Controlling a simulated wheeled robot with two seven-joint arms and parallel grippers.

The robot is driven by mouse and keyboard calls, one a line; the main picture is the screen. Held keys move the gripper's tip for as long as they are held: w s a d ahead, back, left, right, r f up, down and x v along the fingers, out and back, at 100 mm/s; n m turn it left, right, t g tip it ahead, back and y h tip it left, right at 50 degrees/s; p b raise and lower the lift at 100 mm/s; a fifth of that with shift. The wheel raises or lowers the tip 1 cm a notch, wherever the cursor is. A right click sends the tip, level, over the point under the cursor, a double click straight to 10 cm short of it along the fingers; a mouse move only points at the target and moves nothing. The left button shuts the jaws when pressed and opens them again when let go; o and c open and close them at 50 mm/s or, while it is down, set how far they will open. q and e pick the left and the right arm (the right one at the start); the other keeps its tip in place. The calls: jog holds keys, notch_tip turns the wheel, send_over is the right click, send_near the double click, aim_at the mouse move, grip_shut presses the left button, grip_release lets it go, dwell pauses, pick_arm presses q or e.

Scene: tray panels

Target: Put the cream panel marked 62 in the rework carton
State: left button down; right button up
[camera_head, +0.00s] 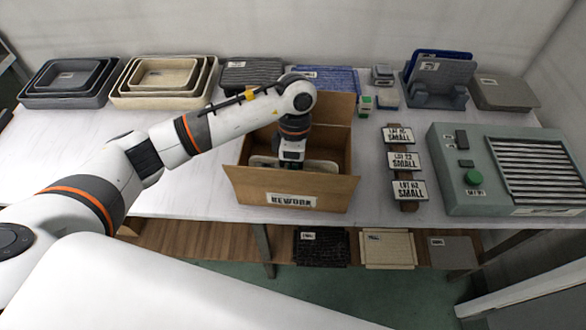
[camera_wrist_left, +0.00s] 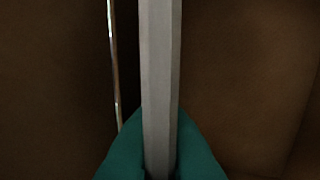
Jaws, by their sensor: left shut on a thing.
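The rework carton (camera_head: 240,190), an open brown box labelled REWORK, stands at the middle of the table. My left gripper (camera_head: 291,166) points down inside it. In the left wrist view its green fingertips (camera_wrist_left: 160,155) are shut on the upright edge of a pale panel (camera_wrist_left: 160,70). The panel's pale top edge also shows inside the carton in the head view (camera_head: 322,166). Its marking is hidden, so I cannot read 62. My right gripper is not in view.
A thin, shiny upright edge (camera_wrist_left: 114,60) is left of the held panel. Grey trays (camera_head: 66,80) and cream trays (camera_head: 163,80) stand at the back left. Lot signs (camera_head: 404,162) and a green-grey machine (camera_head: 450,160) are to the right. More panels (camera_head: 388,250) lie below the table's front edge.

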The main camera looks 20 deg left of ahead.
pick_arm(q)
jog(key=shift+f+b, duration=0.4)
dwell(0.3)
jog(key=c, duration=1.5)
grip_release()
jog(key=b+v, duration=0.1)
jog(key=v, duration=1.1)
jog(key=shift+s+b, duration=0.1)
jog(key=shift+b, duration=0.25)
jog(key=shift+r, duration=0.1)
